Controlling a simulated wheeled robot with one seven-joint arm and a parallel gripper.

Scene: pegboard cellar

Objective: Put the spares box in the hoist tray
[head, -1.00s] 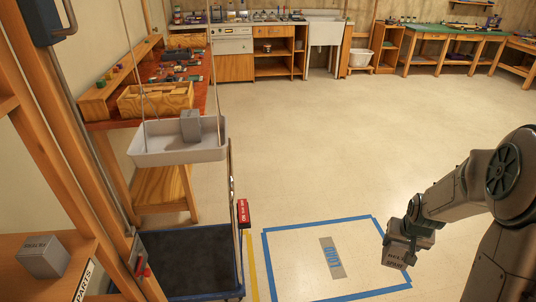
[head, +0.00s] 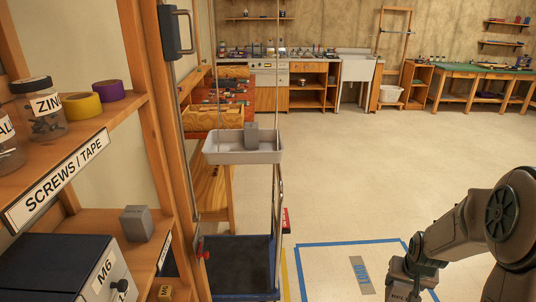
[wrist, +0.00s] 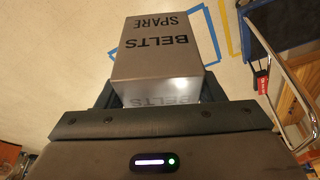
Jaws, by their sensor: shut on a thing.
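My gripper (head: 405,281) is shut on a grey box printed "BELTS SPARE", the spares box (head: 400,295), at the lower right of the head view. The bottom frame edge cuts the box off there. In the wrist view the spares box (wrist: 168,52) sits between the fingers of my gripper (wrist: 160,98), with its label upside down. The hoist tray (head: 243,157), shallow and pale grey, hangs on cords left of centre, well away from my gripper. A small grey box (head: 251,133) stands in the tray.
A wooden shelf (head: 95,130) with jars and tape fills the left. Another grey box (head: 137,223) is on the shelf below. A dark-topped cart (head: 238,262) stands under the tray. Blue tape (head: 350,243) marks the floor; open floor lies beyond.

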